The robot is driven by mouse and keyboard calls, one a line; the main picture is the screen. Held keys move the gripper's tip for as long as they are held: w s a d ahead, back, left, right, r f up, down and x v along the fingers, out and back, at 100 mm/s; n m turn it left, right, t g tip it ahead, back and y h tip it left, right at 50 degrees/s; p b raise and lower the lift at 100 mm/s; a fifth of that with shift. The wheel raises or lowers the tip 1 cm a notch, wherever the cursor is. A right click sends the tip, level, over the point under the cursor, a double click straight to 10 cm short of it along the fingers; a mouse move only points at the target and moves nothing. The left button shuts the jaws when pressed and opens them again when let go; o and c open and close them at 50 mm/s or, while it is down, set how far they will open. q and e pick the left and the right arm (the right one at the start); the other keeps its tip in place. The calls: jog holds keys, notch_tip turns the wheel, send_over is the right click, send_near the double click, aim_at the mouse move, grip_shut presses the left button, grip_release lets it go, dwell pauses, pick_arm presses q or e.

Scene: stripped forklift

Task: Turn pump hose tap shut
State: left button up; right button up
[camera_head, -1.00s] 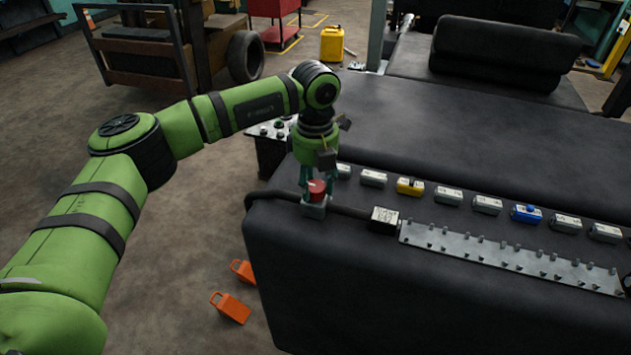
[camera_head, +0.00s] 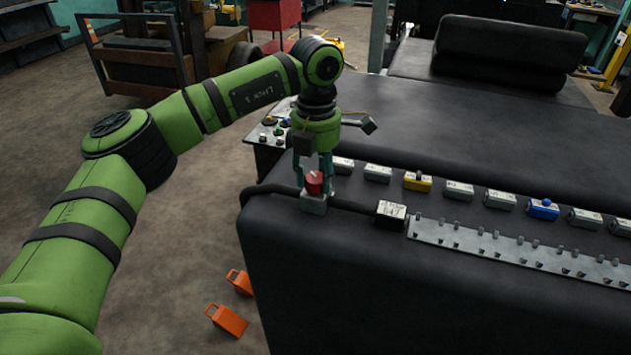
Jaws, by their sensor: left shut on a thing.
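The pump hose tap is a red knob (camera_head: 314,184) on a small grey block (camera_head: 314,205) at the near left corner of the black machine top. A black hose (camera_head: 268,189) runs into the block from the left, and it continues right toward a white labelled box (camera_head: 390,213). My left gripper (camera_head: 314,180) points down from above and is shut on the red knob, with a finger on each side. A pale mark shows on top of the knob, partly hidden by the gripper. My right gripper is not in view.
A row of small blocks, one yellow (camera_head: 417,181) and one blue (camera_head: 543,209), runs along the black top (camera_head: 430,120). A studded metal strip (camera_head: 520,254) lies in front. A control panel (camera_head: 270,130) stands behind the gripper. Orange blocks (camera_head: 227,320) lie on the floor.

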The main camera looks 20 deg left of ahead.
pick_arm(q)
jog(key=m+b, duration=0.1)
jog(key=m, duration=0.3)
jog(key=shift+f+m, duration=0.15)
jog(key=shift+m, duration=0.15)
jog(key=shift+d+m+b, duration=0.1)
jog(key=shift+m+b, duration=0.45)
jog(key=shift+m, duration=2.05)
jog(key=shift+s+f, duration=0.1)
jog(key=o, duration=1.1)
jog(key=shift+o, duration=0.2)
jog(key=shift+d, duration=0.1)
